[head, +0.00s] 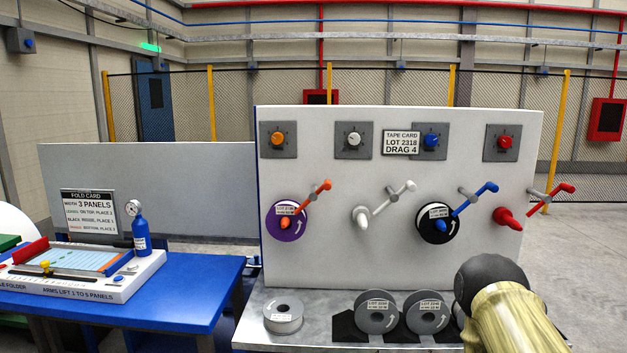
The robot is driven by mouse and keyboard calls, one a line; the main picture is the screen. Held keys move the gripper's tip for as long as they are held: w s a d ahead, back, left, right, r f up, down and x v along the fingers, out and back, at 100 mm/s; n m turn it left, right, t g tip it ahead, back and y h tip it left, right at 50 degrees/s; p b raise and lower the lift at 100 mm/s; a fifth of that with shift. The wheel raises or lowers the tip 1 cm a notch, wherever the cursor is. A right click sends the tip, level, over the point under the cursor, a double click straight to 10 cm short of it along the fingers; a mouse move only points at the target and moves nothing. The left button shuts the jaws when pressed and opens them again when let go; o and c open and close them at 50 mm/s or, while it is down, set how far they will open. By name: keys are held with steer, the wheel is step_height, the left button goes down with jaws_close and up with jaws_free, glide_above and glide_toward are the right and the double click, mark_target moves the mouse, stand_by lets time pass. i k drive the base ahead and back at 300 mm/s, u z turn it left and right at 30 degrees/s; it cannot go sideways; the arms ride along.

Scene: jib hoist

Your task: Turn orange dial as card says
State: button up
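The orange dial (277,139) sits on a square grey plate at the upper left of the upright white panel (350,262). Marks around it are too small to read. The tape card (401,142) is between the white and blue dials and reads "TAPE CARD, LOT 2318, DRAG 4". Below the orange dial, a purple roll (286,222) with a lot label sits on an orange spindle, with an orange crank (314,201) beside it. My gripper is not in view; only part of my arm shows at the lower right.
White (354,139), blue (431,141) and red (504,142) dials share the panel. White, blue and red cranks stick out below. Several rolls lie or stand on the metal bench (258,310). A blue table (180,290) with a folder stands left.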

mark_target(277, 138)
steer(key=u, duration=0.55)
steer(key=k, duration=1.25)
steer(key=u, duration=1.1)
steer(key=i, duration=2.35)
steer(key=z, duration=1.55)
steer(key=i, duration=0.65)
steer(key=z, duration=0.65)
